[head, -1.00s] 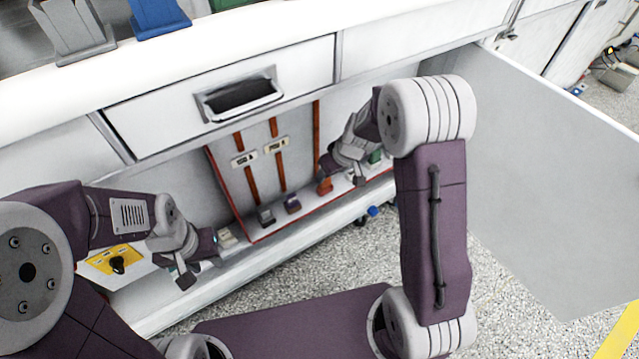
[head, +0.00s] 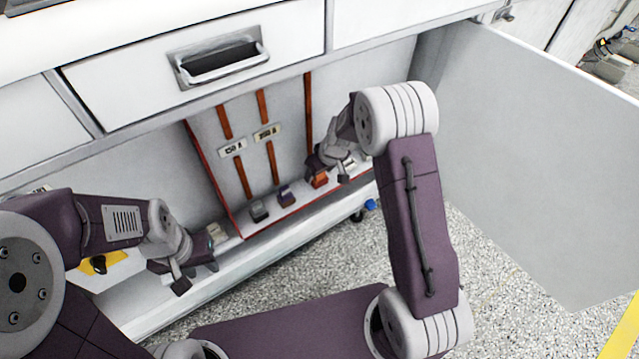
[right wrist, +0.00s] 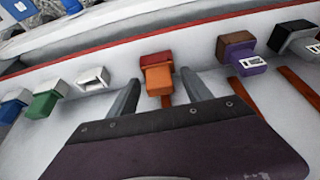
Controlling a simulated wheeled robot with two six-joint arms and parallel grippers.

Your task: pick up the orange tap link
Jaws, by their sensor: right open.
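The orange tap link (head: 320,180) sits at the foot of the right copper bar in the open cabinet. In the right wrist view the orange link (right wrist: 157,80) lies between the two fingers of my right gripper (right wrist: 160,77). The fingers are spread, with a gap visible on each side of it. In the head view my right gripper (head: 334,170) is just above and beside the link, partly hidden by its own wrist. My left gripper (head: 196,274) is open and empty at the cabinet's lower left edge.
A purple link (right wrist: 240,52) and a black link (right wrist: 290,38) stand on one side of the orange one. A white (right wrist: 92,80), a green (right wrist: 46,98) and a blue link (right wrist: 14,104) stand on the other. The open cabinet door (head: 530,150) bounds the right.

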